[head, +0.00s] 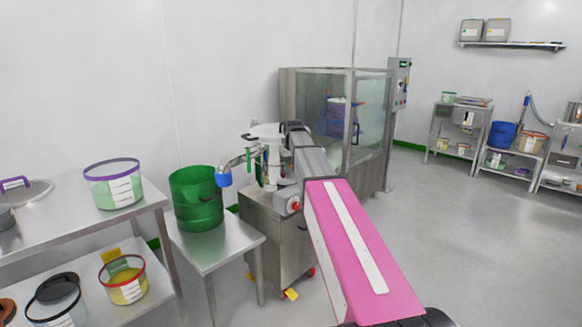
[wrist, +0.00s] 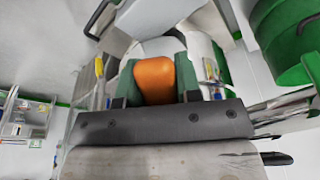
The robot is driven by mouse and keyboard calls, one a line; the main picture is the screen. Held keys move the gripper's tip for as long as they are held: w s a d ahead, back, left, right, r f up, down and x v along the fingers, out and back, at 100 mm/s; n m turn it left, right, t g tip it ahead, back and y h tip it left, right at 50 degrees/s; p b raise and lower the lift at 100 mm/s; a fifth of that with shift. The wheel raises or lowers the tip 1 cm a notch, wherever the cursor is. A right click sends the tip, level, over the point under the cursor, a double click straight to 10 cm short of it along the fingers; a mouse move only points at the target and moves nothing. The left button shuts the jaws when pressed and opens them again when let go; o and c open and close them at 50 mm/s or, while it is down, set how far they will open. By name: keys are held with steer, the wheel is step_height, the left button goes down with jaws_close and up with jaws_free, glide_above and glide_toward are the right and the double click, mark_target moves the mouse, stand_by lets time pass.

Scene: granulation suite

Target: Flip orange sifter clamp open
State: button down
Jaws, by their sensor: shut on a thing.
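The orange sifter clamp (wrist: 154,82) shows in the wrist view as a rounded orange piece. My gripper (wrist: 158,70) has a dark green finger on each side of it and is shut on it. The pale body of the sifter (wrist: 199,50) is just beyond the fingers. In the head view the white-topped sifter (head: 265,131) stands on a steel cabinet, partly behind my arm. The orange clamp and my fingertips are hidden there by my arm. I cannot tell the clamp's angle.
A green bucket (head: 196,200) stands on a small steel table (head: 240,243) left of the sifter, under a blue-ended spout (head: 223,177). A glass-walled steel enclosure (head: 365,120) stands behind the sifter. A shelf with tubs (head: 150,200) is at left. The floor at right is clear.

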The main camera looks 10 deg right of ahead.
steer(key=shift+w+r, duration=0.1)
steer(key=shift+w, duration=0.05)
steer(key=c, duration=0.8)
jaws_free()
